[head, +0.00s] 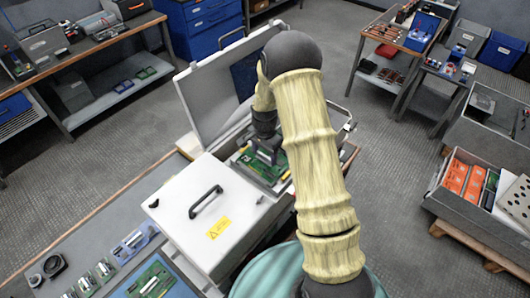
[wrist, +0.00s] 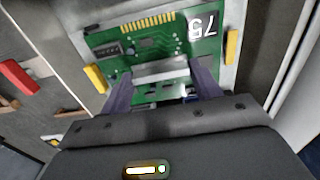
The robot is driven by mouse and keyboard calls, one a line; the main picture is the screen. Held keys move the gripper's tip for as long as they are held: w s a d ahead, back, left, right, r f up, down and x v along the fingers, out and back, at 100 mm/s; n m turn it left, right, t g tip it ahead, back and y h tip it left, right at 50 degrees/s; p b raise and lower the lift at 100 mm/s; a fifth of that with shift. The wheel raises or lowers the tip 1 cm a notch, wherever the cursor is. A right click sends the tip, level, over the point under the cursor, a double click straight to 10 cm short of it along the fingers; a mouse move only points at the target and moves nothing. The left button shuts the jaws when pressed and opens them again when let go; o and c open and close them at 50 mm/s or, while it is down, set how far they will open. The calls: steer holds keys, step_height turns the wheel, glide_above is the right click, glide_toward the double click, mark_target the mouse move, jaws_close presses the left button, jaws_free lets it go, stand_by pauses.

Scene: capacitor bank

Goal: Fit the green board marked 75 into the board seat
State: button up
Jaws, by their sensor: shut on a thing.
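The green board marked 75 (wrist: 150,42) fills the upper middle of the wrist view, its white number upside down and its row of gold contacts at the far edge. My gripper (wrist: 162,80) is shut on the grey bar across the board. The board lies over a pale plate, the board seat (wrist: 236,20), between two yellow clips (wrist: 95,78) (wrist: 231,46). I cannot tell whether it is fully down in the seat. In the head view the board (head: 252,166) shows partly below my gripper (head: 264,148), inside an open grey cabinet.
The cabinet's raised lid (head: 205,90) stands behind my gripper. A white cover with a black handle (head: 190,212) lies in front. Another green board (head: 152,282) is on the bench at lower left. A red part (wrist: 18,75) shows at left in the wrist view.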

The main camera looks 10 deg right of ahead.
steer(key=shift+f+b, duration=0.5)
steer(key=shift+f, duration=0.2)
stand_by(0.8)
steer(key=o, duration=1.1)
steer(key=shift+o, duration=0.2)
steer(key=shift+r, duration=0.15)
step_height(320, 180, up, 17)
steer(key=b, duration=0.4)
steer(key=s+f+n+t, duration=0.2)
steer(key=s+n, duration=0.8)
steer(key=s, duration=1.1)
steer(key=shift+f+n+t, duration=0.25)
steer(key=shift+n+t, duration=0.05)
steer(key=shift+n, duration=0.1)
